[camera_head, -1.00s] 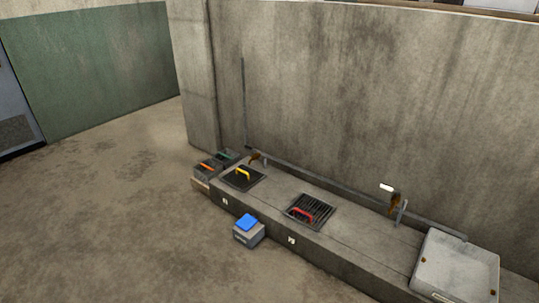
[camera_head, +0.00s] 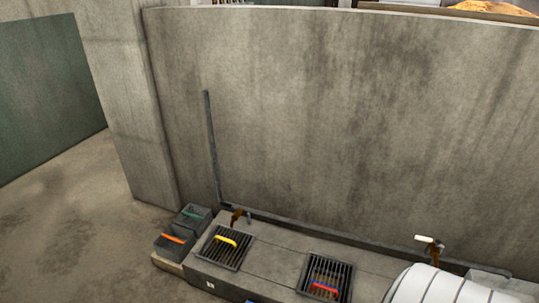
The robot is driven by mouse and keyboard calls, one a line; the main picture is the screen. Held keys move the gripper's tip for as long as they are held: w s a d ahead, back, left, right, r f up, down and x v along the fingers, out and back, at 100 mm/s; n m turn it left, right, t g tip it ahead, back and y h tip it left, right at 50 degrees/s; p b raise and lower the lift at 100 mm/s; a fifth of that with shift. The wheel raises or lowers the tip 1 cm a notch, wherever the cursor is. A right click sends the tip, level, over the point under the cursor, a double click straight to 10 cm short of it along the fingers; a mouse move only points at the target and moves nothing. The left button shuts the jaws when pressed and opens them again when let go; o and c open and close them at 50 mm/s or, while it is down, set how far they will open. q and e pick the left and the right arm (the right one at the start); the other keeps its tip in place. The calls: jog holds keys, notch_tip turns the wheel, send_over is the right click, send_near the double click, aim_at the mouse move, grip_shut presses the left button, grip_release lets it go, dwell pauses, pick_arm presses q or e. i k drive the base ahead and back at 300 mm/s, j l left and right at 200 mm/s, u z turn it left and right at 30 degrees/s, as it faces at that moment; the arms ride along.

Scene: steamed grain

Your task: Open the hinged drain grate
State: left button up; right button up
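Two dark barred grates lie in the low concrete ledge. The left grate (camera_head: 211,250) has a yellow handle (camera_head: 227,241) and lies flat in its frame. The right grate (camera_head: 340,268) has a red handle (camera_head: 326,287) with a blue strip showing beside it. It also looks flat, close to the bottom edge of the view. I cannot tell on which side either grate hinges.
Two grey bins, one with a green handle (camera_head: 191,215) and one with an orange handle (camera_head: 173,239), stand at the ledge's left end. Brown-and-grey fittings (camera_head: 238,216) rise behind the grates. A tall concrete wall (camera_head: 330,110) closes off the back. Floor (camera_head: 70,230) is clear at left.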

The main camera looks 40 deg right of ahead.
aim_at(331, 289)
jog(key=i+j+z, duration=0.15)
jog(key=i+z, duration=0.25)
jog(key=i+j+z, duration=0.2)
jog(key=z, duration=0.15)
jog(key=i+j+z, duration=0.25)
jog(key=z, duration=0.15)
jog(key=i+j+z, duration=0.2)
jog(key=j+z, duration=0.2)
